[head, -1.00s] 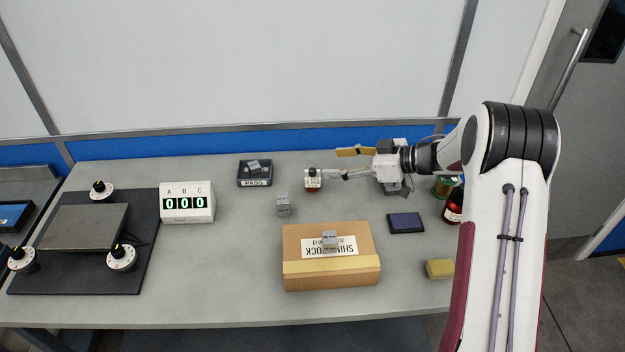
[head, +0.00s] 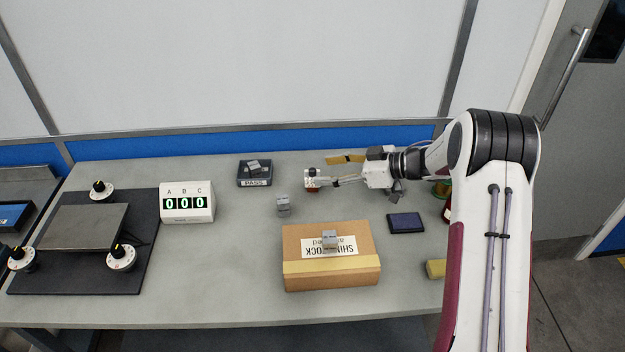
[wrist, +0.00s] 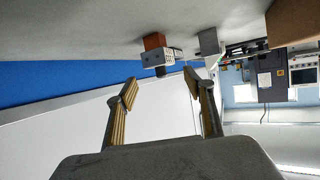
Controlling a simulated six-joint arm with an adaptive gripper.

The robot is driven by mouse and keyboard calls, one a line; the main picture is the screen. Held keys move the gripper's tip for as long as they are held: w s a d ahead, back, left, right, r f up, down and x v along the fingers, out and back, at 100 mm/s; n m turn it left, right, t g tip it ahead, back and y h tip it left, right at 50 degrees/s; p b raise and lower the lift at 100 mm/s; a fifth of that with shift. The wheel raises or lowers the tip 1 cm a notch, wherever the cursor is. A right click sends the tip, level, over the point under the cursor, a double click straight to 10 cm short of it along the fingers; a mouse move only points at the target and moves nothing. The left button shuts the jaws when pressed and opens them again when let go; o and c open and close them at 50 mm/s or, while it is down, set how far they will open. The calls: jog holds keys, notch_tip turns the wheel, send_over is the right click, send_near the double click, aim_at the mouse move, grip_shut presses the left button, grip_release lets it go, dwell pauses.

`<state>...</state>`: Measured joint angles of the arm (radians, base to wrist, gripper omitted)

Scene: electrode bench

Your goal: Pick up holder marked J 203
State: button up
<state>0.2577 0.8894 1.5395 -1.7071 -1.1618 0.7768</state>
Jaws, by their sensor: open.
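Several small grey holders are in view, and no marking J 203 can be read on any. One holder (head: 283,205) stands on the bare table. Another (head: 329,239) is on top of the cardboard box, and another (head: 253,167) lies in the PASS tray. The fingers also show apart in the wrist view (wrist: 161,88).
The cardboard box (head: 303,268) stands at the front. The PASS tray (head: 255,183) is at the back. A display reading 000 (head: 187,203) stands left. The left-centre table is clear.

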aim_at(315, 172)
jog(key=shift+a, duration=0.1)
jog(key=shift+x, duration=2.6)
jog(key=shift+s, duration=0.2)
grip_shut()
